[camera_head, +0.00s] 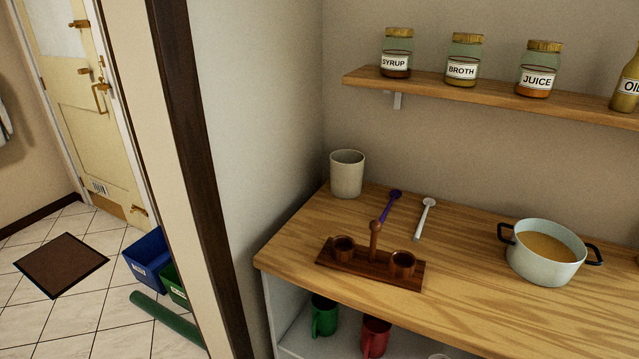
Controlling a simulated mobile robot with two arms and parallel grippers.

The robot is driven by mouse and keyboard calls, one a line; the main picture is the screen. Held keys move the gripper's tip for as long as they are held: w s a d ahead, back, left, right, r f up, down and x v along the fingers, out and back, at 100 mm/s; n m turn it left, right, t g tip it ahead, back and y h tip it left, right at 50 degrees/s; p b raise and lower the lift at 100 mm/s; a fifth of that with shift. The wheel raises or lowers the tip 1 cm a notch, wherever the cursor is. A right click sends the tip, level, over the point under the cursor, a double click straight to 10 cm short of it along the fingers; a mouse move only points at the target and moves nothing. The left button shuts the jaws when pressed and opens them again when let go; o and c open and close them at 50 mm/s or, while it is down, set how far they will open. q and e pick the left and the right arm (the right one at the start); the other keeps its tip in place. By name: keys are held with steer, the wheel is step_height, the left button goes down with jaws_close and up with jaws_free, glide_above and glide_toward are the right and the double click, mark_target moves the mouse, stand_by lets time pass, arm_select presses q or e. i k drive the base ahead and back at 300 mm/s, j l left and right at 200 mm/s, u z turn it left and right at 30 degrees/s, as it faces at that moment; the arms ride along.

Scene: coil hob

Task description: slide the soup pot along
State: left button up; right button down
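The soup pot (545,267) is pale grey-white with two black side handles and holds orange-brown soup. It stands upright on the right part of the wooden counter (470,305). Neither of my grippers shows in the head view, and nothing touches the pot.
A wooden cup holder (372,267), a purple spoon (389,207), a white spoon (424,219) and a cream canister (347,174) stand or lie left of the pot. A shelf (480,97) with jars hangs above. Counter before the pot is clear.

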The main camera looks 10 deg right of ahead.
mark_target(546, 254)
steer(key=z, duration=1.6)
